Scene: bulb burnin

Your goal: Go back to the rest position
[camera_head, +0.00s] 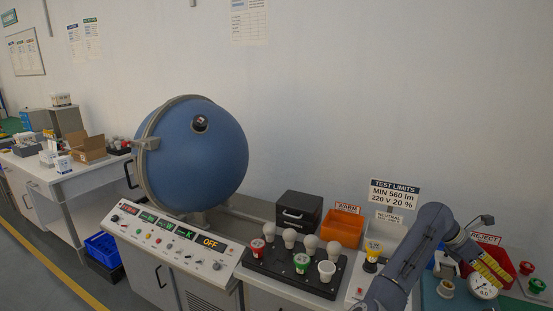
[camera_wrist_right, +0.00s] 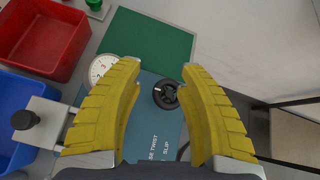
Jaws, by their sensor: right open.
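My right gripper (camera_head: 490,268) hangs at the right end of the bench in the head view, with its arm reaching in from the bottom. In the right wrist view its yellow fingers (camera_wrist_right: 160,66) are spread apart with nothing held between them. A round black part (camera_wrist_right: 165,95) shows in the gap, on a blue-grey mat (camera_wrist_right: 160,128) with printed text. I cannot tell how far below the fingertips it is. My left gripper is in neither view.
A white dial (camera_wrist_right: 103,69), a green mat (camera_wrist_right: 150,45), a red bin (camera_wrist_right: 42,35) and a blue bin (camera_wrist_right: 25,110) surround the gripper. A black bulb tray (camera_head: 290,275), an orange bin (camera_head: 342,227) and a big blue sphere (camera_head: 200,155) stand further left.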

